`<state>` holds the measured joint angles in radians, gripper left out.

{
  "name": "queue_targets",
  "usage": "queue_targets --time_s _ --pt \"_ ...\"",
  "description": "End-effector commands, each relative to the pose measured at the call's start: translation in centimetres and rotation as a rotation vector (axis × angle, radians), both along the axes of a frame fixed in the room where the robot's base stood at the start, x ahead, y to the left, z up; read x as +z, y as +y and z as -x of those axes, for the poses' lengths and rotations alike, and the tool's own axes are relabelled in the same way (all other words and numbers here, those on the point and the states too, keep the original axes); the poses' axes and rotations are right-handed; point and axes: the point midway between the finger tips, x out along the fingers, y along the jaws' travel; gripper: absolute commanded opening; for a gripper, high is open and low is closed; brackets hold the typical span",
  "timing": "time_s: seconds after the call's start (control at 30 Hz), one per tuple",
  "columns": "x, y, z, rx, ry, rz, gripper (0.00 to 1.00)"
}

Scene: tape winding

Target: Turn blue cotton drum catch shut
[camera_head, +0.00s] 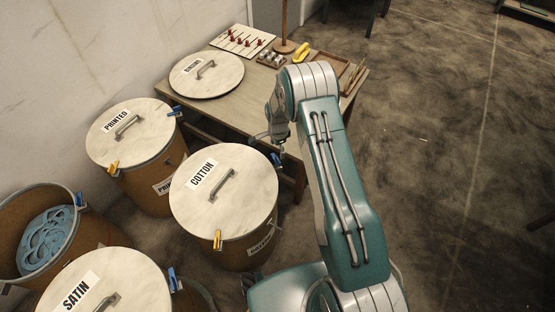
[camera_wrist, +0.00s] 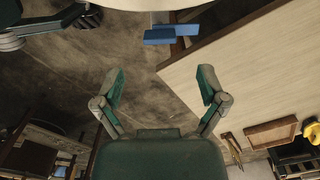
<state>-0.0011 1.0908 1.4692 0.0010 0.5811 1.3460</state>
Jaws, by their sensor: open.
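The cotton drum (camera_head: 225,230) stands in the middle of the head view, with a pale lid labelled COTTON (camera_head: 250,190). Its blue catch (camera_head: 276,160) is on the right side of the rim, near the table corner. In the wrist view the blue catch (camera_wrist: 160,38) juts out below the pale lid edge (camera_wrist: 155,4). Its exact angle is hard to tell. A yellow catch (camera_head: 217,240) is on the drum's front. My gripper (camera_wrist: 162,82) is open and empty, its fingertips apart from the blue catch. In the head view my arm partly hides the gripper beside the drum.
The wooden table (camera_head: 215,110) stands behind the drum, holding a loose round lid (camera_head: 190,80), a pegboard (camera_head: 243,38) and small tools. The printed drum (camera_head: 150,185), satin drum (camera_head: 130,265) and an open drum with blue tape (camera_head: 45,240) crowd the left. Floor at right (camera_head: 455,160) is clear.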

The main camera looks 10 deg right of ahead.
Motion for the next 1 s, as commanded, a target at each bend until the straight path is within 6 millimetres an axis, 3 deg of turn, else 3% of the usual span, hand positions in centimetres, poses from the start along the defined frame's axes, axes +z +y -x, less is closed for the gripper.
queue_targets --time_s 0.1,0.33,0.5,0.77,0.93,0.97,1.0 --pt "-2.5 0.1 0.1 0.001 0.003 0.001 0.91" --pt "-6.0 0.1 0.0 0.002 0.001 0.001 0.91" --pt "-7.1 0.1 0.0 0.002 0.0 0.001 0.91" --pt "-7.2 0.1 0.0 0.002 0.0 0.001 0.91" --pt "-7.1 0.1 0.0 0.002 0.0 0.001 0.16" --pt "-7.1 0.1 0.0 0.002 -0.001 0.001 0.09" --pt "-7.1 0.1 0.0 0.002 -0.001 0.001 0.09"
